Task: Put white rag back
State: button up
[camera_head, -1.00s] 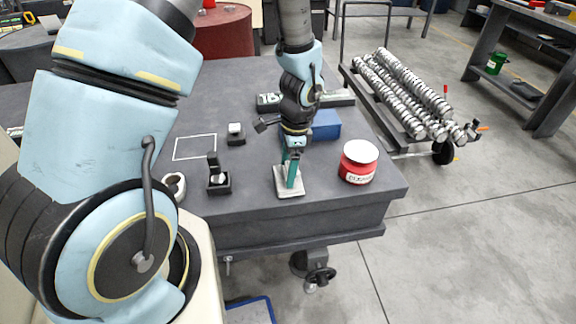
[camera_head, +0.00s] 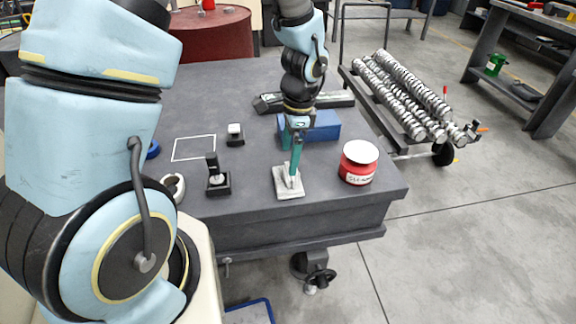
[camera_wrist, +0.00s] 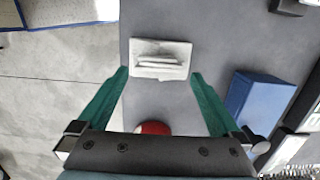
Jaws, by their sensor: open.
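The white rag (camera_head: 286,190) lies folded on the grey table (camera_head: 345,205) near its front edge, with a raised fold in its middle. It also shows in the wrist view (camera_wrist: 160,58), just ahead of the fingertips. My gripper (camera_head: 292,180) points down over the rag with its green fingers. In the wrist view my gripper (camera_wrist: 160,75) is open, one finger on each side of the rag's near part, with nothing held. I cannot tell whether the fingertips touch the rag. A white square outline (camera_head: 194,148) is marked on the table at the left.
A red tin with a white lid (camera_head: 359,162) stands right of the rag. A blue box (camera_head: 322,126) is behind my gripper. A black stand (camera_head: 217,183), a small black block with a white top (camera_head: 235,134) and a white ring-shaped thing (camera_head: 174,186) are at left.

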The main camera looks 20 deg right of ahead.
notch_tip(320, 180, up, 7)
jog(key=a+r+n, duration=0.2)
jog(key=a+n, duration=0.7)
jog(key=a, duration=0.3)
jog(key=w+a+r+n+t+h, duration=0.1)
jog(key=a+r+n, duration=0.2)
jog(key=a+n, duration=0.6)
jog(key=a, duration=0.3)
jog(key=shift+w+a+n+h+b, duration=0.15)
jog(key=shift+a+n+h+b, duration=0.1)
jog(key=shift+n+h+b, duration=0.05)
